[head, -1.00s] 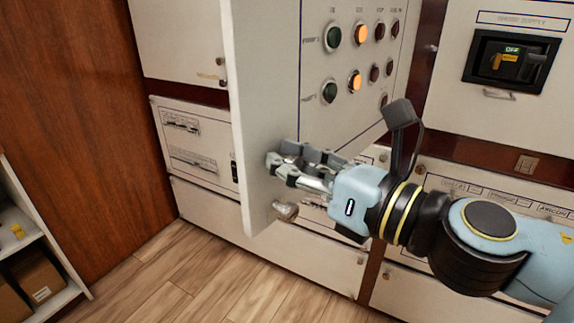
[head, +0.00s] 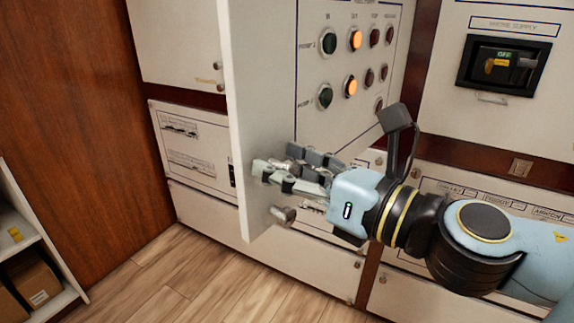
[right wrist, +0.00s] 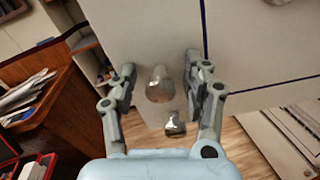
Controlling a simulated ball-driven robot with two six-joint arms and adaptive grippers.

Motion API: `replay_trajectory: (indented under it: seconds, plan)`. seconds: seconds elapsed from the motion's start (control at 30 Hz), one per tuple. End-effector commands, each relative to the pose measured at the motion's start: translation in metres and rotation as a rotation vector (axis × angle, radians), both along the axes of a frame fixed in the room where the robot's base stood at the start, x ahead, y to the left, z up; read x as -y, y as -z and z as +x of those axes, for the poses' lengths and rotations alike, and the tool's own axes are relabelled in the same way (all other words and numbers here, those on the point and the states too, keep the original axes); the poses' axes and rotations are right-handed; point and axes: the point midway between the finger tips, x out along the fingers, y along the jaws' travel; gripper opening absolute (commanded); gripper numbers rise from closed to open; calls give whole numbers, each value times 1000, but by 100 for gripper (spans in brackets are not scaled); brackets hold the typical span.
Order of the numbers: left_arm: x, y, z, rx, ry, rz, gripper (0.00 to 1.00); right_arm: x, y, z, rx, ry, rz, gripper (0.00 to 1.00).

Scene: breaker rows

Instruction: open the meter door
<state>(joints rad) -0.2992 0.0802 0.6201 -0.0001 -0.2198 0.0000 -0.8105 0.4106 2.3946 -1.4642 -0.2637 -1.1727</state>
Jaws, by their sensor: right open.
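A white door panel (head: 262,110) with blue border lines and several round buttons stands swung out from the cabinet wall, its free edge towards the left. I cannot read whether it is labelled as the meter door. My right gripper (head: 278,172) is at the lower left part of its face, fingers pointing left. In the right wrist view the gripper (right wrist: 160,84) is open, with a shiny metal knob (right wrist: 160,88) between its fingers; contact cannot be told. A second knob (right wrist: 176,124) is below it, also seen in the head view (head: 284,215). My left gripper is not in view.
A breaker unit with a dark window (head: 502,64) is at upper right. White cabinet fronts (head: 195,150) line the wall behind the door. A shelf with boxes (head: 32,278) stands at lower left. Wooden floor (head: 165,275) lies clear between shelf and cabinets.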

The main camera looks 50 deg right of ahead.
Motion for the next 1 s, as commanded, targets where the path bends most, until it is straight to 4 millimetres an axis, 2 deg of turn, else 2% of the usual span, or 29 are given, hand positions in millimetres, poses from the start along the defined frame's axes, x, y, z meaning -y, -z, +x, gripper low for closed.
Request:
replay_trajectory:
  seconds: [0.27, 0.7, 1.0]
  plan:
    - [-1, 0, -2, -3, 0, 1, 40, 1, 1, -11, -4, 2, -2, 49]
    - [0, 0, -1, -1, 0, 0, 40, 3, 1, -68, -3, 0, -2, 49]
    - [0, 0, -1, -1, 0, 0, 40, 3, 0, -75, 1, -1, 0, 49]
